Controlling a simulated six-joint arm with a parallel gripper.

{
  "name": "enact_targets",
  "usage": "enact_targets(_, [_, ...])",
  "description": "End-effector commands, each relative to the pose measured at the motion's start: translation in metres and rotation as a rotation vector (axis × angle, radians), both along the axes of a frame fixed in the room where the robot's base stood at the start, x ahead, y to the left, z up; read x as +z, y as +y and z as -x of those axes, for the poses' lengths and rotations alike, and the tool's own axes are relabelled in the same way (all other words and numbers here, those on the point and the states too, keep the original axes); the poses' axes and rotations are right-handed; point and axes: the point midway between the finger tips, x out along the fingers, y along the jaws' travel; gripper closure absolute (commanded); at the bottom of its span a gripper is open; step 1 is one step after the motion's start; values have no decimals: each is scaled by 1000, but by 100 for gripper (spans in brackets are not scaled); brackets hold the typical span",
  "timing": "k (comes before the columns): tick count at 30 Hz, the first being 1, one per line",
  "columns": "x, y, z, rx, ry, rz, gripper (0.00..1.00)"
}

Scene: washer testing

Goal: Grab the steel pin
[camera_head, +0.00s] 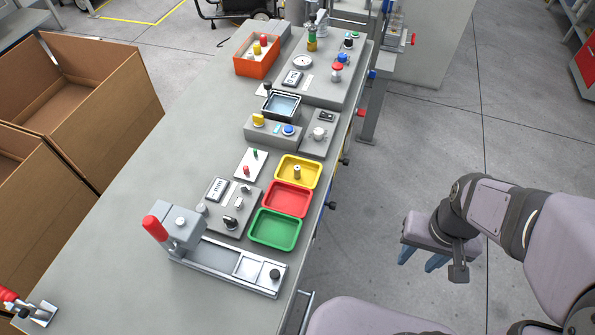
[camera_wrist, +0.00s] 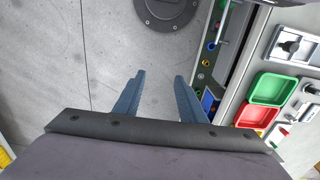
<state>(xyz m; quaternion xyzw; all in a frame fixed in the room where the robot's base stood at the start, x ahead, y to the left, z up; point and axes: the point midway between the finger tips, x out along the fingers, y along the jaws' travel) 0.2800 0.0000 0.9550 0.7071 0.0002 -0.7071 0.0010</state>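A small upright cylinder (camera_head: 297,172), dull metallic with a tan tint, stands in the yellow tray (camera_head: 281,177); it looks like the steel pin, but it is too small to be sure. My gripper (camera_head: 420,264) is off the bench to the right, over the floor, well apart from the tray. In the wrist view, my gripper (camera_wrist: 158,75) shows two blue fingers spread apart with nothing between them. The pin cannot be made out in that view.
A red tray (camera_head: 288,198) and a green tray (camera_head: 274,229) adjoin the yellow one. A clamp fixture (camera_head: 180,230) with a red handle stands nearer. Control boxes (camera_head: 320,70) and an orange bin (camera_head: 257,68) are farther back. Open floor surrounds my gripper.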

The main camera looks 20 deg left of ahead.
Motion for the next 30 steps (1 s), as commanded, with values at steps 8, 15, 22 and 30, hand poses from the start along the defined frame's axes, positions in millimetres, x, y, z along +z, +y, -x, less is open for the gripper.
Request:
enact_targets(8, [-6,15,-18,19,-45,-28,63])
enact_targets(15, [-22,106,-109,85,-306,-171,63])
enact_targets(22, [-26,231,-203,82,-665,-288,63])
enact_targets(30, [-43,327,-229,-33,-998,-221,63])
